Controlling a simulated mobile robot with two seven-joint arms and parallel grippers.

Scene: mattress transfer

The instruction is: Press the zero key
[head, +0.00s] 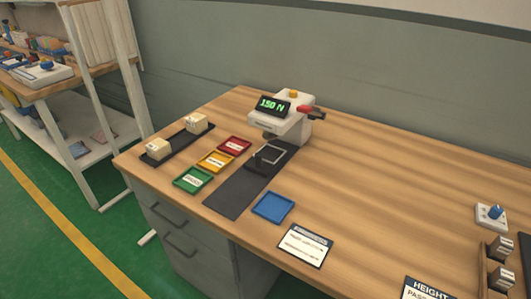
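A white and grey tester (283,126) stands near the back of the wooden desk. Its dark display (272,104) shows green characters that look like "150 N". An orange-yellow round button (293,93) sits on top of it, and a red part with a dark end (310,111) sticks out to the right. No key with a readable "zero" label shows, so I cannot tell which one is the zero key. A dark fixture with a light frame (268,156) lies in front of the tester on a dark mat (236,190). Neither of my grippers is in view.
Red (234,146), yellow (214,162), green (193,180) and blue (272,207) trays flank the mat. A black tray (180,143) holds two small boxes. A card (305,246) lies in front; a blue-knobbed white box (491,216) is at right. The desk's right middle is clear.

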